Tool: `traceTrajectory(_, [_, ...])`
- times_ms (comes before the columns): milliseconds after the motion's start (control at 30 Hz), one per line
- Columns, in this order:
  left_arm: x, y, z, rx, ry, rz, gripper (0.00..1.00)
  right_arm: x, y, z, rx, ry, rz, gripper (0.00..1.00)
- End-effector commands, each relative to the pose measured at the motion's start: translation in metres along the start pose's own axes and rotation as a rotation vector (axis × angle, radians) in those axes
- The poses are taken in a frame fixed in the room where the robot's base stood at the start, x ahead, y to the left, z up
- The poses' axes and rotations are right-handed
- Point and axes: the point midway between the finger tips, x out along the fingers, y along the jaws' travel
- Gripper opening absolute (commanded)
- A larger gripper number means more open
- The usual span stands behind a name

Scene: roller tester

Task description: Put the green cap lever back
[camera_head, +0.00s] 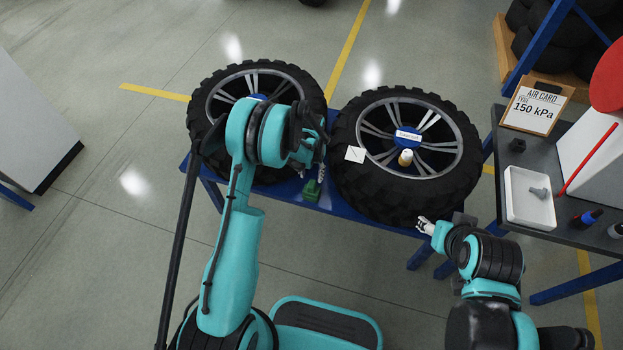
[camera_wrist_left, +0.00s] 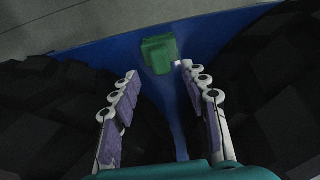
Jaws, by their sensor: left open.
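The green cap lever (camera_head: 312,190) stands on the blue stand (camera_head: 342,204) in the gap between two tyred wheels. It also shows as a green block in the left wrist view (camera_wrist_left: 158,54), just beyond the fingertips. My left gripper (camera_head: 311,170) is open above the gap, with its fingers pointing down toward the lever. In the left wrist view my left gripper (camera_wrist_left: 158,80) has its fingers spread, with nothing between them. My right gripper (camera_head: 425,226) is by the near edge of the right wheel; its finger opening is too small to tell.
The left wheel (camera_head: 205,105) and right wheel (camera_head: 355,185) flank the gap closely. A dark table (camera_head: 575,140) at right bears a white tray (camera_head: 515,205) and a pressure card (camera_head: 535,108).

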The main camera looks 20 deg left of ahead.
Motion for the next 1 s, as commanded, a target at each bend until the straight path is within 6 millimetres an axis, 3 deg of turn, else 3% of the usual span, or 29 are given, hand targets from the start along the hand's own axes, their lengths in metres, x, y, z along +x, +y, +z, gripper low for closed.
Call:
traceTrajectory(100, [-0.026, 0.0, 0.0, 0.0, 0.0, 0.0, 0.45, -0.009, 0.0, -0.006, 0.0, 0.0, 0.0, 0.52])
traceTrajectory(367, [-0.055, 0.0, 0.001, -0.001, 0.009, 0.0, 0.45, -0.013, 0.0, -0.009, 0.0, 0.0, 0.0, 0.52])
traceTrajectory(467, [-0.084, 0.0, 0.005, -0.002, 0.039, -0.001, 0.45, -0.013, 0.0, -0.009, 0.0, 0.0, 0.0, 0.52])
traceTrajectory(533, [-0.115, 0.0, 0.013, -0.004, 0.073, -0.002, 0.45, -0.013, 0.0, -0.009, 0.0, 0.0, 0.0, 0.52])
traceTrajectory(800, [-0.233, 0.001, 0.07, -0.013, 0.24, -0.006, 0.45, -0.013, 0.0, -0.009, 0.0, 0.0, 0.0, 0.52])
traceTrajectory(1000, [-0.288, 0.003, 0.131, -0.02, 0.365, -0.008, 0.45, -0.013, 0.0, -0.009, 0.0, 0.0, 0.0, 0.52])
